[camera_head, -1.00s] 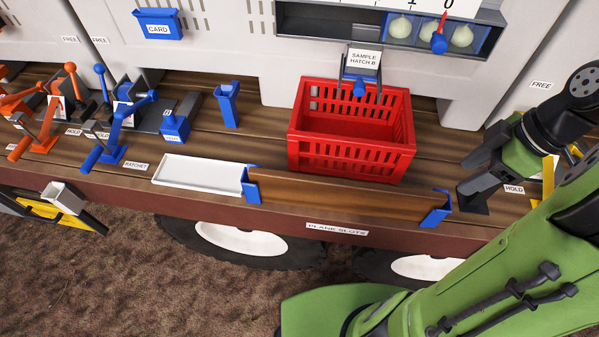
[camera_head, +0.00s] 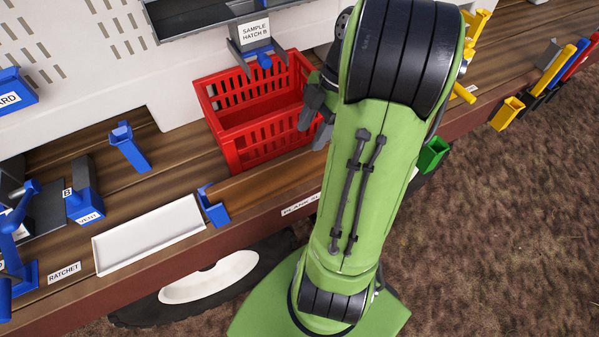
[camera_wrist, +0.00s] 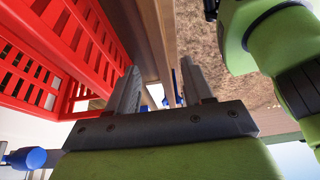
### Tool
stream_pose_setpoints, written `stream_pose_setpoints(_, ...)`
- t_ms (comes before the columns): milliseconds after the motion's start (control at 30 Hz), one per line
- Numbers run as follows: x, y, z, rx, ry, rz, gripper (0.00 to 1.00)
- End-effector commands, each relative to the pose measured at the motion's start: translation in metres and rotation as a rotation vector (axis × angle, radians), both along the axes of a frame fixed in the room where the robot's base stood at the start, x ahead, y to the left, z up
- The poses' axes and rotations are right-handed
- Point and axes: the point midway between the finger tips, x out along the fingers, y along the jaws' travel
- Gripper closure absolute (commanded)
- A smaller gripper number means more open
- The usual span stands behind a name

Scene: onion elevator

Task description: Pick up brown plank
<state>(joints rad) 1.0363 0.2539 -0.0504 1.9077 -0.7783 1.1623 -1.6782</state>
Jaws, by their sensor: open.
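The brown plank (camera_head: 268,184) stands on edge at the front of the bench, in front of the red crate. Its left end sits in a blue slot holder (camera_head: 213,206); my arm hides its right part in the head view. My gripper (camera_head: 314,118) is beside the right side of the crate, partly hidden by my arm. In the wrist view, my gripper (camera_wrist: 160,86) is open and points along the plank (camera_wrist: 167,45), which appears as a narrow strip between the finger directions. Nothing is seen held. I cannot tell whether the fingers touch the plank.
The red crate (camera_head: 232,133) is close behind the plank, and its wall fills the left of the wrist view. A white tray (camera_head: 150,236) lies left of the plank. Sample hatch B (camera_head: 255,35) hangs above the crate. Yellow and green holders (camera_head: 433,154) are on the right.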

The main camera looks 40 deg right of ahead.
Motion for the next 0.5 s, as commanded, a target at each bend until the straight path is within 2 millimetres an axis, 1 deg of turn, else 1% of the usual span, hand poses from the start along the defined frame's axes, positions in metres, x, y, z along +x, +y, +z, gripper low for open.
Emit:
stream_pose_setpoints(33,0.001,0.005,-0.015,0.000,0.001,0.003,0.49)
stream_pose_setpoints(100,0.003,0.009,-0.024,0.001,0.000,0.001,0.49)
stream_pose_setpoints(233,0.004,0.014,-0.036,0.000,0.001,0.001,0.49)
stream_pose_setpoints(400,0.005,0.024,-0.066,0.001,0.001,0.002,0.49)
stream_pose_setpoints(500,0.007,0.028,-0.077,-0.001,0.001,0.001,0.49)
